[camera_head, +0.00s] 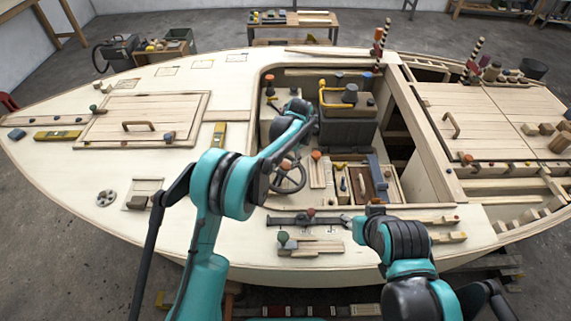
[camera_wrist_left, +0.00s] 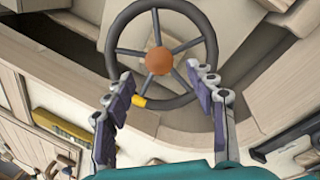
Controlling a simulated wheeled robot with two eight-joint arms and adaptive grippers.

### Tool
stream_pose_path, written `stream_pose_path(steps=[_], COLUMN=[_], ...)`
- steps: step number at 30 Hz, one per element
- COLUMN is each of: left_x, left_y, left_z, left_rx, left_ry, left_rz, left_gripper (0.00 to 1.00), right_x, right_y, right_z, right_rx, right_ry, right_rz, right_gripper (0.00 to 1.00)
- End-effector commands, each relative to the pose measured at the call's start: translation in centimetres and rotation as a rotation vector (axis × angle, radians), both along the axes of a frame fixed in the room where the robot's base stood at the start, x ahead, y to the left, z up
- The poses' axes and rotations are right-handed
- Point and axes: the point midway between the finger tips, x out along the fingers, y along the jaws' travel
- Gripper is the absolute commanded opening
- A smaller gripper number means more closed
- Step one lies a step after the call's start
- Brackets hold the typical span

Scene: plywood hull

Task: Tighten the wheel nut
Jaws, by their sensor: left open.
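A dark spoked wheel (camera_head: 290,178) stands in the open cockpit, partly hidden by my left arm. In the left wrist view the wheel (camera_wrist_left: 213,50) fills the upper middle, with a round orange-brown nut (camera_wrist_left: 158,61) at its hub and a yellow mark on its rim. My left gripper (camera_wrist_left: 161,73) is open, its two fingers spread to either side below the hub, with nothing between them but the view of the wheel. I cannot tell whether the fingers touch the rim. My right arm's wrist (camera_head: 368,228) is over the near deck; its fingers are not clear.
A dark box (camera_head: 346,130) with a yellow-edged top stands behind the wheel. A wooden tray (camera_head: 374,184) with tools is to its right. A dark bar (camera_head: 290,221) and small blocks lie on the near deck. The left deck has wide bare areas.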

Motion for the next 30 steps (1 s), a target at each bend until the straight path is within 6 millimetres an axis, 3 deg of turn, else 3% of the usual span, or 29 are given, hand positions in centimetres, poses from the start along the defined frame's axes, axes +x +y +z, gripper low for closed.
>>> stream_pose_path(steps=[7,17,21,23,30], left_x=[0.6,0.8,0.8,0.8,0.8], left_y=[0.5,0.6,0.6,0.6,0.6], left_z=[-4.2,-4.7,-4.7,-4.7,-4.7], left_rx=[-0.001,-0.001,-0.001,-0.001,-0.001], left_ry=[-0.001,0.0,0.0,0.0,0.002], left_rz=[0.0,-0.001,-0.001,-0.001,-0.009], left_gripper=[0.56,0.56,0.19,0.06,0.06], right_x=[0.0,0.0,0.0,0.0,0.0], right_y=[0.0,0.0,0.0,0.0,0.0], right_z=[-1.6,-1.7,-1.7,-1.7,-1.7], right_rx=[0.0,0.0,0.0,0.0,0.0], right_ry=[0.0,0.0,0.0,0.0,0.0], right_rz=[0.0,0.0,0.0,0.0,0.0], right_gripper=[0.4,0.4,0.4,0.4,0.4])
